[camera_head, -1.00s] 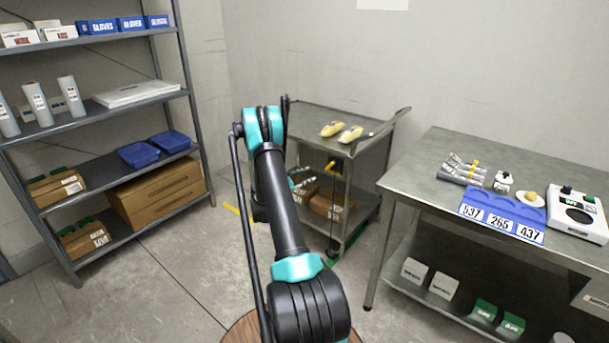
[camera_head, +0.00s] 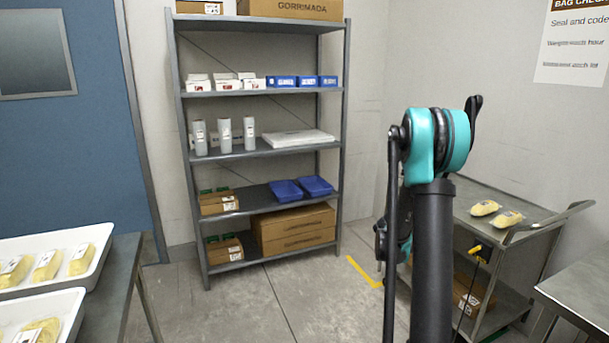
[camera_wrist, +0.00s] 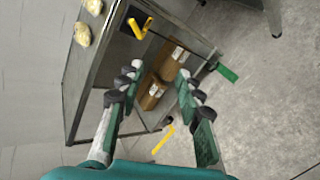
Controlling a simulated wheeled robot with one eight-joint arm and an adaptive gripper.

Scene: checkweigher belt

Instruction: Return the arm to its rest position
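My arm (camera_head: 432,250) stands raised at the right of the head view, folded at its teal joint. My gripper (camera_wrist: 156,82) shows in the wrist view with its two fingers spread apart and nothing between them. It points down toward the cart and floor, apart from both. In the head view the gripper is hidden behind my arm.
A metal cart (camera_head: 470,208) with two yellow bags (camera_head: 485,208) stands behind my arm at the right. A grey shelf unit (camera_head: 262,151) stands at the back. A table with white trays (camera_head: 85,283) is at the left. The floor (camera_head: 290,300) between is clear.

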